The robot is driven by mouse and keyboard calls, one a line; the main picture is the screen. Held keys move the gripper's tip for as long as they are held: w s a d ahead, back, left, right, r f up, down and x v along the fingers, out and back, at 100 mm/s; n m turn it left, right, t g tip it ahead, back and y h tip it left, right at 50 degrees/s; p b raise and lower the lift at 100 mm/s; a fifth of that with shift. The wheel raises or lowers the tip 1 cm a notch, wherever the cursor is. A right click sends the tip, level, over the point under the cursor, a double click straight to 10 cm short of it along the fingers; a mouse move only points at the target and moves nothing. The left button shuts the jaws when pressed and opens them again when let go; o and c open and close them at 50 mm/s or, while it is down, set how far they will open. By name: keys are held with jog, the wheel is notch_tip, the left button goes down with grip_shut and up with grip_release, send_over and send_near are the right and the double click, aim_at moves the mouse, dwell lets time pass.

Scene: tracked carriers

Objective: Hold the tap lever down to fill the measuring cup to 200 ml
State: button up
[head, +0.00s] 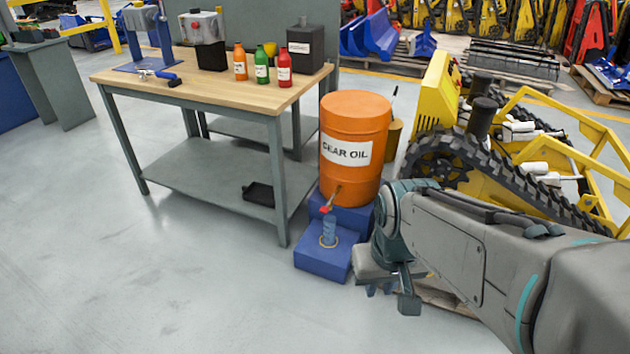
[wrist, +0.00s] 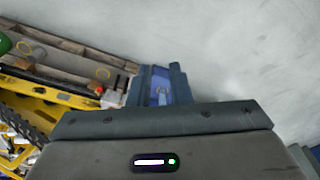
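The orange GEAR OIL drum (head: 353,112) stands upright on a blue stand. Its tap lever (head: 326,209) is a small red piece low on the drum's front. The measuring cup (head: 329,231), clear and bluish, stands below the tap on a lower blue block (head: 318,265). Its marks and liquid level are too small to read. My gripper (head: 390,296) is to the right of the block and below the tap, pointing down, apart from the lever and cup. Its fingers look spread, with nothing between them. In the wrist view the fingers are hidden behind the gripper's body.
A workbench (head: 200,75) with bottles (head: 262,66), a black can (head: 305,48) and tools stands left of the drum. A yellow tracked machine (head: 440,100) stands at the right, close to my arm. The grey floor (head: 150,280) in front is clear.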

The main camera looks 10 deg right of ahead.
jog(key=shift+t, duration=0.6)
jog(key=w+p+v, duration=0.1)
jog(key=p+v, duration=0.4)
jog(key=v, duration=0.1)
jog(key=w+p+v, duration=0.2)
jog(key=p+v, duration=0.4)
jog(key=v, duration=0.1)
jog(key=w+r+p+v, duration=0.1)
jog(key=p+v, duration=0.5)
jog(key=shift+w+a+r, duration=0.15)
jog(key=shift+w+r, duration=0.15)
jog(key=shift+w, duration=0.05)
grip_shut()
jog(key=shift+f, duration=0.15)
jog(key=shift+a, duration=0.1)
